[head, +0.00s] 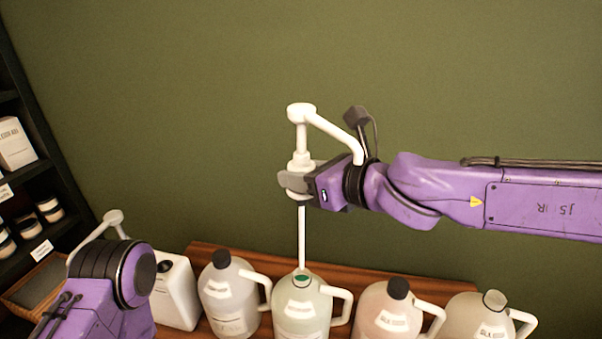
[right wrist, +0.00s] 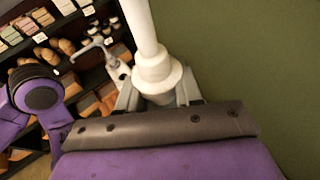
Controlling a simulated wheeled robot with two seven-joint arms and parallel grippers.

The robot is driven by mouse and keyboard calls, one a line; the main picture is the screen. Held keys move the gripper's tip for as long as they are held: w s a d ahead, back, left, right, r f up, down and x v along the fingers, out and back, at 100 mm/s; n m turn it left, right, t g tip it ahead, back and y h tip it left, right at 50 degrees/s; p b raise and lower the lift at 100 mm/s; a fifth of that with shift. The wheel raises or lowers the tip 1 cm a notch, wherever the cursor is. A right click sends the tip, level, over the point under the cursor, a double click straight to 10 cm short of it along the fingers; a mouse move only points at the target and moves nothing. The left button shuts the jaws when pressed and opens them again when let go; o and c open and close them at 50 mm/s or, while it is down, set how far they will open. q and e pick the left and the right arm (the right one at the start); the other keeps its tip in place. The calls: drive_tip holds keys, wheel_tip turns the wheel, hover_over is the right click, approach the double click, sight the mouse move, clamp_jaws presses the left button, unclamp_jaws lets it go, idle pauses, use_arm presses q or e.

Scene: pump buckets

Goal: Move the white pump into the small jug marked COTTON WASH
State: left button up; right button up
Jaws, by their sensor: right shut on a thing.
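The white pump (head: 300,140) is upright in my right gripper (head: 297,183), which is shut around its collar. The collar between the fingers (right wrist: 158,78) also shows in the right wrist view. The pump's long tube hangs straight down, its lower end at the green mouth of a pale green jug (head: 302,308). I cannot tell whether the tip is inside the mouth or just above or behind it. Jug labels are too small to read surely, so I cannot tell which says COTTON WASH. My left arm is at lower left; its fingers do not show.
A grey jug (head: 222,290) and a pinkish jug (head: 388,312), both black-capped, flank the green one. A beige jug (head: 478,315) stands far right. A white canister (head: 178,290) and another white pump (head: 97,232) are at left, near dark shelves (head: 45,200). Wall space above is clear.

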sight(302, 230)
drive_tip(key=shift+w+f, duration=0.2)
drive_tip(key=shift+f, duration=0.05)
drive_tip(key=shift+s+r, duration=0.3)
drive_tip(key=shift+s, duration=0.35)
drive_tip(key=shift+w+f, duration=0.15)
drive_tip(key=shift+w, duration=0.1)
drive_tip(key=shift+f, duration=0.25)
wheel_tip(302, 230, down, 2)
drive_tip(key=shift+s+f+b, duration=0.1)
drive_tip(key=shift+b, duration=1.05)
wheel_tip(302, 230, down, 2)
drive_tip(key=shift+f+b, duration=0.1)
drive_tip(key=shift+b, duration=0.8)
drive_tip(key=shift+f+b, duration=0.5)
drive_tip(key=shift+b, duration=0.05)
wheel_tip(302, 230, down, 6)
drive_tip(key=b, duration=0.5)
